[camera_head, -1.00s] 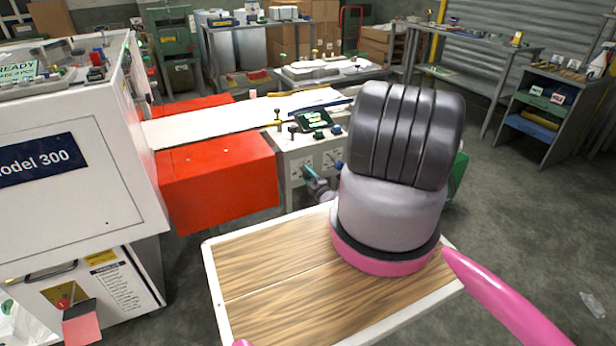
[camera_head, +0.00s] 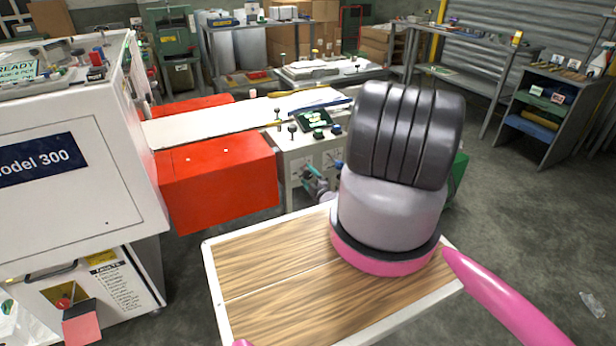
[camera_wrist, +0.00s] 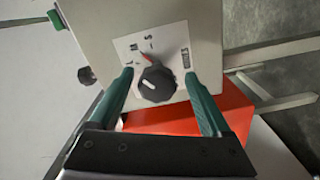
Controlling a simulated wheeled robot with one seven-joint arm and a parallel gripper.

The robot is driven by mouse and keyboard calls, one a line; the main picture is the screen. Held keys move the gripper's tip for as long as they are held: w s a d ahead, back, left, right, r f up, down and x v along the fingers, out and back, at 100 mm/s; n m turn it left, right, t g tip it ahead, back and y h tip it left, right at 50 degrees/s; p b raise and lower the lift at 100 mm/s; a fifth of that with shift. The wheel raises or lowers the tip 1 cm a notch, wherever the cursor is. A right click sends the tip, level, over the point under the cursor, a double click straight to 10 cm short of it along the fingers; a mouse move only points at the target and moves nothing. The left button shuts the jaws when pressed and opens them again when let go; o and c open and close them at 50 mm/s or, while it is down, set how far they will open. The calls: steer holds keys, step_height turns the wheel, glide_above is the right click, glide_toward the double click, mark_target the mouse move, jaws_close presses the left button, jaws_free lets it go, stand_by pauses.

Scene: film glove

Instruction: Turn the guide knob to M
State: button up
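The guide knob (camera_wrist: 156,85) is round and black with a short white mark. It sits on a pale dial plate (camera_wrist: 172,50) on the machine's side panel. A red pointer line (camera_wrist: 146,57) runs from the knob toward small letters at upper left. An S is readable near the top; the other letters are too small to read surely. My gripper (camera_wrist: 158,74) has two teal fingers, one on each side of the knob, with visible gaps. It is open and holds nothing. In the head view my gripper (camera_head: 318,188) is small beside the machine's panel, and the knob cannot be made out.
A red guard box (camera_head: 218,183) adjoins the panel on the left. A white machine marked Model 300 (camera_head: 70,170) stands at far left. A wood-topped tray (camera_head: 275,265) is in the foreground. Another dark knob (camera_wrist: 87,76) sits at the panel's left edge.

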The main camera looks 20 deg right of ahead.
steer(key=shift+w+r, duration=0.1)
steer(key=s, duration=1.1)
steer(key=shift+d, duration=0.25)
steer(key=shift+w, duration=0.15)
